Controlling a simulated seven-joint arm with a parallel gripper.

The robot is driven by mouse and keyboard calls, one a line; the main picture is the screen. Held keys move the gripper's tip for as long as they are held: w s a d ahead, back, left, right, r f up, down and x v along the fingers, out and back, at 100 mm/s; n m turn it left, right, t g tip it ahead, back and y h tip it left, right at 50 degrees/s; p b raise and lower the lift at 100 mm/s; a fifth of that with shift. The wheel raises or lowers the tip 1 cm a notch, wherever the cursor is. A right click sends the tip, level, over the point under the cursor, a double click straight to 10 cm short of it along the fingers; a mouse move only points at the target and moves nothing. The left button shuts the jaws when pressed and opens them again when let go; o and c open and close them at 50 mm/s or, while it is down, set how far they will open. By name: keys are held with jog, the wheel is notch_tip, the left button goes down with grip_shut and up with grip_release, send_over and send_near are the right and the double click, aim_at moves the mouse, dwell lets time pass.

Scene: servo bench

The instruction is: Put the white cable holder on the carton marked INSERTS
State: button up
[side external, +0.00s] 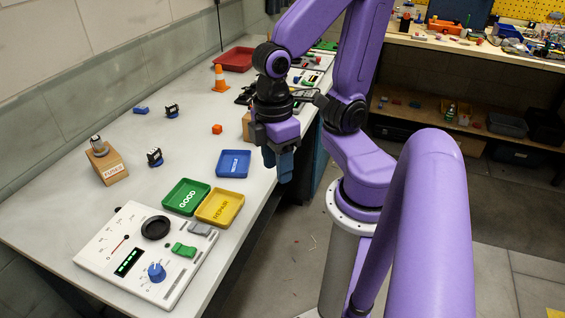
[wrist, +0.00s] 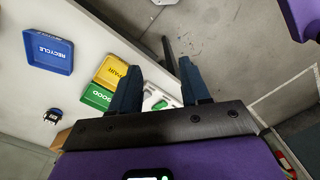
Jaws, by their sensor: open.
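My gripper (side external: 279,172) points down near the bench's right edge, right of the blue tray. Its two fingers also show in the wrist view (wrist: 159,70), apart with nothing between them. A brown carton (side external: 247,126) stands partly hidden behind my gripper; its marking does not show. Another brown carton (side external: 113,170) at the left bears a label that looks like FUSES, and a small grey-and-dark round item (side external: 98,146) stands on it. I cannot pick out the white cable holder for certain.
A blue tray (side external: 219,163), a green tray (side external: 164,197) and a yellow tray (side external: 239,208) lie in front, beyond a white control panel (side external: 95,246). The left middle is mostly clear.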

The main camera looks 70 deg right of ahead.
jog(key=shift+s+a+r+n+t, duration=0.2)
jog(key=shift+s+n, duration=0.15)
jog(key=shift+n, duration=0.2)
jog(key=shift+s+a+r+n+t, duration=0.1)
jog(key=shift+s+n+t, duration=0.1)
jog(key=shift+s+n, duration=0.25)
jog(key=shift+w, duration=0.1)
dwell(0.6)
